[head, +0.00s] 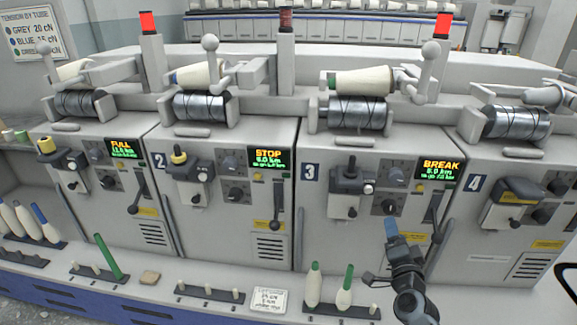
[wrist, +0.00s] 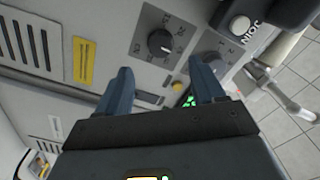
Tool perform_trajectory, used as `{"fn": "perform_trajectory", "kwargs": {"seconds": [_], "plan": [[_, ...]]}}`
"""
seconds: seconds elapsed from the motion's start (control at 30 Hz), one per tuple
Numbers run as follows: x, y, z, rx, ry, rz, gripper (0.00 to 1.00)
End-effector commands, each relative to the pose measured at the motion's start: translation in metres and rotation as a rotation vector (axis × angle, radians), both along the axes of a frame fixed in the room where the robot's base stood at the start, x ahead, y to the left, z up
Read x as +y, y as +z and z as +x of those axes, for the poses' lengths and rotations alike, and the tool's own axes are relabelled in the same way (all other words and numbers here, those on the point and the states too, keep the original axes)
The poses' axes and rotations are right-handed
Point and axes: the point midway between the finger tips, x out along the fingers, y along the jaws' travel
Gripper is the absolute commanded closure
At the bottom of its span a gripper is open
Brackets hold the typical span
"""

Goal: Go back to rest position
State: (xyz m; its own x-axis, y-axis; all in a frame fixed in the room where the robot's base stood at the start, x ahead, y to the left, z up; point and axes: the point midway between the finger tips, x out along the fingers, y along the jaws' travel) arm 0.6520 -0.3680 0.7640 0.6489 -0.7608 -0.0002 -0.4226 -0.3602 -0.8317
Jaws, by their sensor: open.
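My gripper (head: 391,228) is in front of the lower panel of unit 3 (head: 312,215) in the head view, with its blue fingers pointing up. In the wrist view the two blue fingers of my gripper (wrist: 162,75) stand apart with nothing held between them. A dark knob (wrist: 161,42) on a grey panel shows beyond the fingers. I cannot tell how far the fingertips are from the panel.
Bobbins with green tubes (head: 345,290) stand on a peg strip left of my arm. A card (head: 269,299) lies on the ledge. A lever (head: 437,215) is close to my gripper's right. Unit 4 (head: 490,250) is further right. Floor tiles (wrist: 300,140) show in the wrist view.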

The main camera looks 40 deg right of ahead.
Motion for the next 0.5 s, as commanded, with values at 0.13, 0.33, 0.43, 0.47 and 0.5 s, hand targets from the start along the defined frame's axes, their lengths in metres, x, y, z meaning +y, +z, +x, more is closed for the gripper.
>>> {"fn": "perform_trajectory", "kwargs": {"seconds": [0.13, 0.33, 0.43, 0.47, 0.5], "plan": [[0.001, 0.0, 0.0, 0.002, 0.002, 0.0, 0.32], [0.049, -0.008, -0.012, 0.083, 0.077, -0.046, 0.32], [0.096, -0.01, -0.027, 0.163, 0.157, -0.102, 0.32], [0.111, -0.009, -0.033, 0.189, 0.183, -0.122, 0.32], [0.13, -0.008, -0.041, 0.221, 0.219, -0.15, 0.32]]}}
